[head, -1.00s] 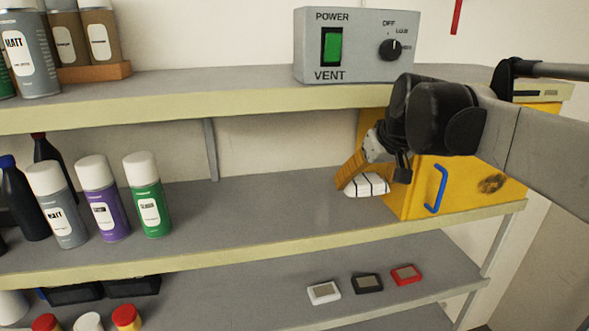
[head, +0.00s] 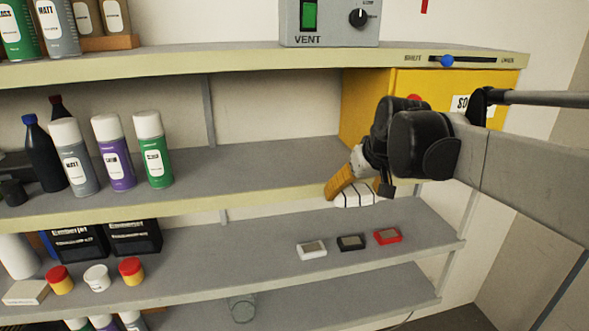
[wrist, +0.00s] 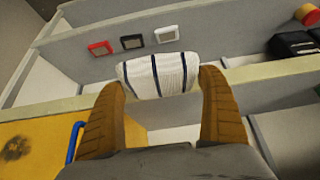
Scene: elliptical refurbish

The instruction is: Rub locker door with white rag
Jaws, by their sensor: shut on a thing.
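My gripper (head: 346,188) is shut on the white rag (head: 360,194), a folded cloth with dark stripes, held in the air by the edge of the middle shelf. In the wrist view the rag (wrist: 158,76) sits between the two orange fingertips. The yellow locker (head: 420,85) stands on the middle shelf at the right, behind my arm. My arm hides much of its front in the head view. In the wrist view the yellow door (wrist: 38,140) is at lower left, with a blue handle (wrist: 74,142) and a dark smudge (wrist: 15,148). The rag is apart from the door.
Spray cans (head: 113,155) stand at left on the middle shelf (head: 235,170). Three small blocks, white (head: 312,249), black (head: 350,242) and red (head: 387,236), lie on the shelf below. The vent box (head: 330,22) is on the top shelf. The middle shelf is clear left of the locker.

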